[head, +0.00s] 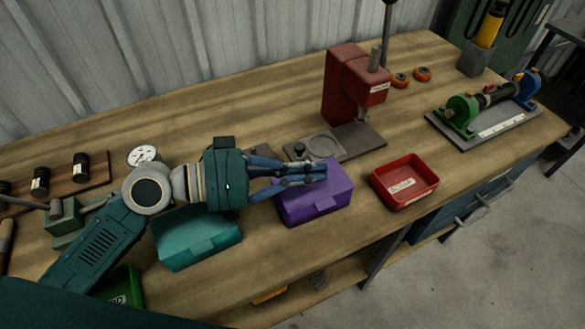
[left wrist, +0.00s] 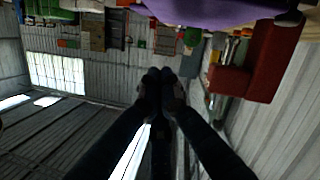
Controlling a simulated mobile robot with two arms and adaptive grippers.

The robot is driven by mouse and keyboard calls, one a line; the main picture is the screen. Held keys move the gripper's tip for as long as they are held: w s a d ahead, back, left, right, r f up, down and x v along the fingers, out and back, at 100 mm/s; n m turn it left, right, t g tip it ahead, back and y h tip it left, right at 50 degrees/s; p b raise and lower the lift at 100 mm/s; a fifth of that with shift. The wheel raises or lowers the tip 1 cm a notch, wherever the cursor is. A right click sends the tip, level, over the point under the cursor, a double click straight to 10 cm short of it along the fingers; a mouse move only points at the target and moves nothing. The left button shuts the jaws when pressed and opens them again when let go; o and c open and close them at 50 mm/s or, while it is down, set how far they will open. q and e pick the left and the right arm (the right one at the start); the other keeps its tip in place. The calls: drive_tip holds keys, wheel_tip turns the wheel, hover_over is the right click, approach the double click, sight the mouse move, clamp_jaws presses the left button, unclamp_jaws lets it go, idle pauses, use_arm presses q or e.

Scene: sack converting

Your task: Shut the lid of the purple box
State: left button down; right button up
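The purple box (head: 318,207) stands on the workbench (head: 280,262), right of a teal box. Its lid looks down, with a flat top and a front tab; my fingers hide part of the top's left and back, so I cannot tell whether a small gap is left. My left gripper (head: 322,171) reaches in from the left, its fingers lying level at the box's top; I cannot tell whether they touch it. In the left wrist view the left gripper's fingertips (left wrist: 166,76) meet with nothing between them, and the purple box (left wrist: 215,11) fills the top edge. My right gripper is not in view.
The teal box (head: 197,243) lies under my left wrist. A red open tray (head: 405,190) stands right of the purple box. A red press (head: 350,88) with its base plate is behind. A green-and-blue fixture (head: 487,112) is at far right. Bare bench lies in front.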

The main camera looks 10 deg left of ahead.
use_arm(q)
drive_tip(key=shift+a, duration=0.1)
drive_tip(key=v, duration=1.1)
drive_tip(key=shift+s+a, duration=0.15)
drive_tip(key=shift+a, duration=0.2)
